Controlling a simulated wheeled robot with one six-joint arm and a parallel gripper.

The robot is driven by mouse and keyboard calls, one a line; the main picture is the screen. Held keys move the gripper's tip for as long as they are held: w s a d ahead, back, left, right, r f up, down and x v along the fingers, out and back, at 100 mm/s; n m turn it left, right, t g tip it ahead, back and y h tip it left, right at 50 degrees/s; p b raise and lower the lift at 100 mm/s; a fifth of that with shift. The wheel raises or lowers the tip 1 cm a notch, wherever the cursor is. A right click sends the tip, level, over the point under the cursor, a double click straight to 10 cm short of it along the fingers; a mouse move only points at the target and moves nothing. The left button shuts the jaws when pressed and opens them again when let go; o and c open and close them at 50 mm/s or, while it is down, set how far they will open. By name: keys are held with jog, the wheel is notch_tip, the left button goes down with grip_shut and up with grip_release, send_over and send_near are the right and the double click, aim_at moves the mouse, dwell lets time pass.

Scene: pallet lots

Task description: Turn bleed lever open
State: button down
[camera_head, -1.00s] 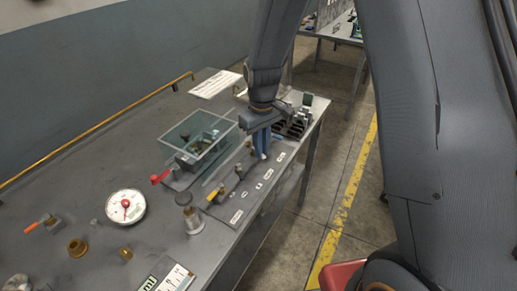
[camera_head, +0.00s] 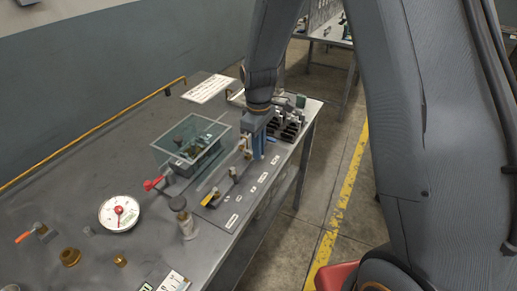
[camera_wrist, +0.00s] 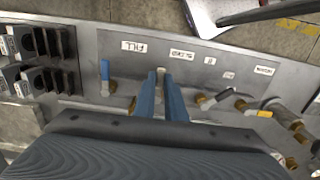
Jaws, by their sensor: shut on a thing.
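My gripper (camera_head: 258,154) points down at the valve panel (camera_head: 228,213) on the bench. In the wrist view its two blue fingers (camera_wrist: 161,84) are close together on a small lever, taken as the bleed lever (camera_wrist: 161,71); the fingers hide most of it. The small label beside it (camera_wrist: 182,56) is hard to read upside down. A blue lever (camera_wrist: 106,72) stands apart to the left, near the FILL label (camera_wrist: 133,47). To the right are a grey lever (camera_wrist: 213,100) and a yellow lever (camera_wrist: 264,113).
A clear-sided box (camera_head: 190,142), a red lever (camera_head: 153,184), a dial gauge (camera_head: 119,213) and a capped metal post (camera_head: 186,222) stand left of the panel. Black slotted blocks (camera_wrist: 38,82) lie close to the blue lever. The floor aisle right of the bench is free.

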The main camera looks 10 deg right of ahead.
jog(key=shift+w, duration=0.1)
jog(key=c, duration=1.8)
grip_release()
jog(key=shift+r, duration=0.15)
notch_tip(320, 180, up, 8)
jog(key=shift+f+b, duration=0.2)
jog(key=shift+b, duration=0.85)
jog(key=s+d+m, duration=0.3)
jog(key=s, duration=0.2)
jog(key=s+d+f+m+t+b, duration=0.1)
jog(key=s+d+m, duration=0.2)
jog(key=s, duration=0.3)
jog(key=s+d+f+m, duration=0.1)
jog(key=s+d+m, duration=0.2)
jog(key=s+m, duration=0.1)
jog(key=shift+s+d+m, duration=0.2)
jog(key=shift+s+m, duration=0.1)
jog(key=shift+s, duration=0.5)
